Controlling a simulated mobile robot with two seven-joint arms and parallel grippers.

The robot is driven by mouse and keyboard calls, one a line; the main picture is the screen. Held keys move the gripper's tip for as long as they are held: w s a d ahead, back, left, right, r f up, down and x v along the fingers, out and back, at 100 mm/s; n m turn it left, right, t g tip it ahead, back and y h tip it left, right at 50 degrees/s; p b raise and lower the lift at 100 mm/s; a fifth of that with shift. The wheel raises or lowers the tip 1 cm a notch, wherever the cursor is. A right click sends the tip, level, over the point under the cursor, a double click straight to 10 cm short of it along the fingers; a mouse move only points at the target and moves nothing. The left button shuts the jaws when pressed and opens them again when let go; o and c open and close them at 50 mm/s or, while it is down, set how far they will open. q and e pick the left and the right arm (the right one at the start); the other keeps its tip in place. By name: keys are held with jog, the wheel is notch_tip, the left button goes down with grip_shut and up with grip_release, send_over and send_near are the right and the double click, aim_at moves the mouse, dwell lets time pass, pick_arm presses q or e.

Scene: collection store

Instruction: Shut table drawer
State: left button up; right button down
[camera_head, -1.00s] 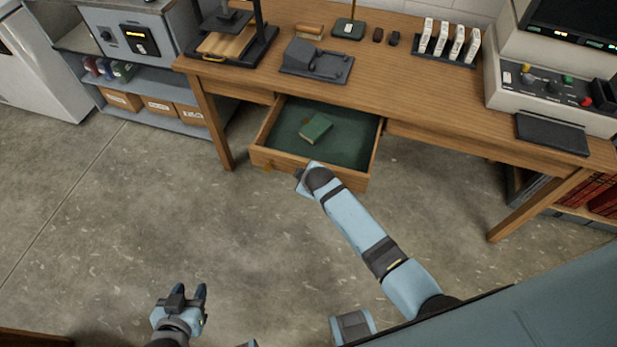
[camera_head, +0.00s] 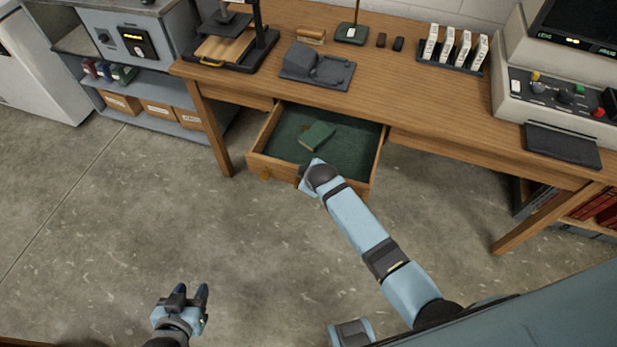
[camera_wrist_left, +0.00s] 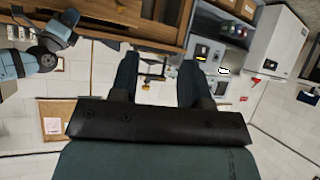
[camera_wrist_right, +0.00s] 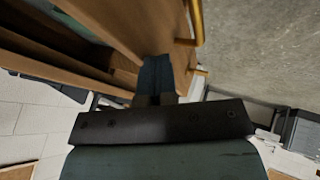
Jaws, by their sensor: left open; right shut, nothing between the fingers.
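The wooden table drawer (camera_head: 345,192) stands open under the table (camera_head: 420,95), with a green lining and a green book (camera_head: 317,136) inside. A brass handle is on its front; it also shows close up in the right wrist view (camera_wrist_right: 195,20). My right arm reaches to the drawer front, and its wrist hides the gripper in the head view. In the right wrist view my right gripper (camera_wrist_right: 157,70) is shut and empty, close against the drawer's wood; contact is unclear. My left gripper (camera_head: 188,292) is open and empty above the floor, well away from the drawer.
On the tabletop are a press (camera_head: 225,40), a dark grey device (camera_head: 317,67), a rack of white slides (camera_head: 452,50) and a control console (camera_head: 560,95). A grey shelf (camera_head: 130,80) with boxes stands at left. The floor in front is clear.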

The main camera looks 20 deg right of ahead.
jog(key=w+d+b, duration=0.1)
jog(key=w+d, duration=0.2)
jog(key=w, duration=0.1)
jog(key=w+d+b, duration=0.1)
jog(key=w+d, duration=0.2)
jog(key=w, duration=0.2)
jog(key=w+d+b, duration=0.1)
jog(key=w+d, duration=0.2)
jog(key=w, duration=0.1)
jog(key=shift+w+d+f, duration=0.1)
jog(key=shift+w, duration=0.2)
jog(key=shift+w+d, duration=0.4)
jog(key=shift+w, duration=0.2)
jog(key=shift+s, duration=0.1)
